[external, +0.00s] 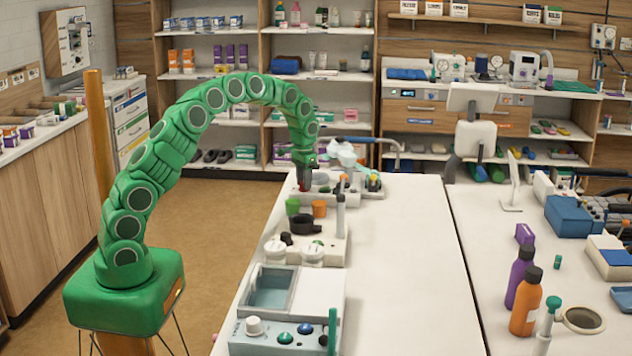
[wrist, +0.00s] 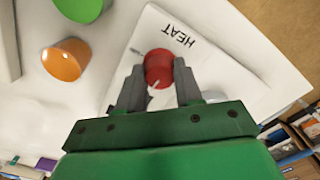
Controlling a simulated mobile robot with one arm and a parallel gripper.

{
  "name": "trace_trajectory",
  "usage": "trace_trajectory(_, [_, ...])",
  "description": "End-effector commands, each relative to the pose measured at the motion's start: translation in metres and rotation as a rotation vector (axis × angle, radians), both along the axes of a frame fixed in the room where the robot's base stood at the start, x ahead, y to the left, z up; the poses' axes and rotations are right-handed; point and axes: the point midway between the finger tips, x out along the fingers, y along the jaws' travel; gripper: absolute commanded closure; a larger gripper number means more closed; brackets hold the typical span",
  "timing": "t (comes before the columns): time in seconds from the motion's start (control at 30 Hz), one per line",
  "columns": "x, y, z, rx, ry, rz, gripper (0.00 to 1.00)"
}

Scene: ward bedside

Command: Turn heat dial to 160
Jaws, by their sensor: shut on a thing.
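The heat dial (wrist: 158,68) is a red round knob on a white panel (wrist: 205,62) printed "HEAT" in the wrist view. My gripper (wrist: 160,85) is shut on the dial, with one grey finger on each side of it. A white mark shows near the dial's lower left edge. No scale numbers can be read, so I cannot tell the dial's setting. In the external view my gripper (external: 304,184) reaches down at the far left part of the white table, and the dial is mostly hidden there.
An orange cup (wrist: 64,60) and a green cup (wrist: 80,8) stand close to the panel. The table's middle is clear.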

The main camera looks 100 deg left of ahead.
Motion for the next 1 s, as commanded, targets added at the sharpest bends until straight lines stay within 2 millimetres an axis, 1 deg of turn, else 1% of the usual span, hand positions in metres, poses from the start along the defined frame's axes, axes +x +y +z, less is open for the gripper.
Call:
trace_trajectory(0.2, [0.0011,-0.0001,0.0006,0.001,-0.002,-0.185,0.96])
trace_trajectory(0.5, [0.0011,-0.0002,0.0006,0.001,-0.001,-0.367,0.96])
trace_trajectory(0.7, [0.0011,-0.0001,0.0006,0.001,-0.001,-0.429,0.96])
trace_trajectory(1.0, [0.001,-0.0001,0.0007,0.001,-0.001,-0.454,0.96])
